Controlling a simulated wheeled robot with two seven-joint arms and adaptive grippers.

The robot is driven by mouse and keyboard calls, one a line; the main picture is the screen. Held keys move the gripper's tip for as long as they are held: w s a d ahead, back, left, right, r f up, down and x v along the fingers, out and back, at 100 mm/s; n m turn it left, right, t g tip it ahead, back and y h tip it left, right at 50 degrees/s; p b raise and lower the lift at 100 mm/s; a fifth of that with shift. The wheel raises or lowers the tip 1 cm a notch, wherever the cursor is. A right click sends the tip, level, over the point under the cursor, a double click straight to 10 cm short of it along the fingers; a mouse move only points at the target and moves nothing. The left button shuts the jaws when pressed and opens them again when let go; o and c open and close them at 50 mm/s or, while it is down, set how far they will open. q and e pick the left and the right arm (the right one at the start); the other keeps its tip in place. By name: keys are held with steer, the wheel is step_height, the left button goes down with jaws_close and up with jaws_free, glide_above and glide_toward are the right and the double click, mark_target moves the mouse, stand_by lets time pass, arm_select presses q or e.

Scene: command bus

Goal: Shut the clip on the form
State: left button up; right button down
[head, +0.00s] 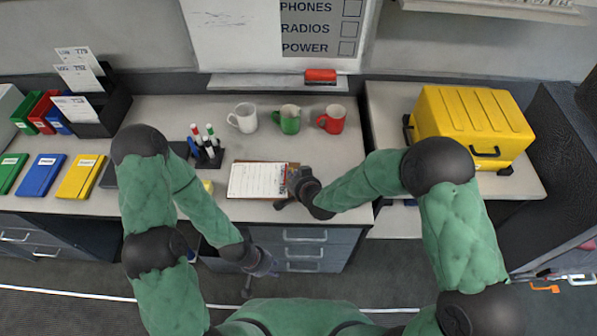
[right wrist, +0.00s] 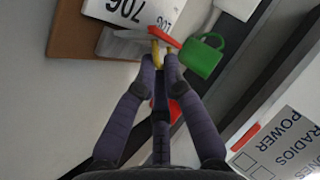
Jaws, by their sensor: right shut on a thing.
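The form (head: 257,178) is a white printed sheet on a brown clipboard (head: 265,196), flat on the desk. In the right wrist view, the sheet (right wrist: 140,12) shows large digits beside the brown board (right wrist: 115,45). The clip (right wrist: 165,39) shows red and yellow parts at the fingertips. My right gripper (right wrist: 164,60) is shut on the clip, at the board's right end; its fingers partly hide the clip. In the head view, my right gripper (head: 284,199) also hides part of that end. My left gripper (head: 266,266) hangs low in front of the desk, apart from the form; its fingers are unclear.
White (head: 243,118), green (head: 287,120) and red (head: 331,119) mugs stand behind the clipboard. A pen holder (head: 206,150) stands to its left. Binders (head: 80,177) and a black card rack (head: 112,105) are farther left. A yellow case (head: 473,122) is at right.

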mark_target(279, 185)
steer(key=a+n+h+p, duration=0.1)
steer(key=h+p, duration=0.2)
steer(key=p, duration=0.2)
steer(key=a+n+h+p, duration=0.2)
steer(key=h+p, duration=0.1)
steer(key=p, duration=0.3)
steer(key=shift+a, duration=0.3)
steer(key=shift+w+a+f+n+g+h+p, duration=0.1)
steer(key=shift+a+f+n+g+h+p, duration=0.3)
steer(key=shift+n+h+p, duration=0.4)
steer(key=shift+a+f+n+t+h+b, duration=0.15)
steer(key=shift+a+f+n+h, duration=0.1)
steer(key=shift+h, duration=0.35)
steer(key=shift+a+f+n+t+h+b, duration=0.15)
steer(key=shift+a+f+n+h, duration=0.1)
steer(key=shift+h, duration=0.35)
steer(key=shift+s+f, duration=0.2)
steer(key=c, duration=1.4)
jaws_free()
steer(key=shift+c, duration=0.2)
steer(key=shift+w, duration=0.1)
steer(key=shift+r, duration=0.15)
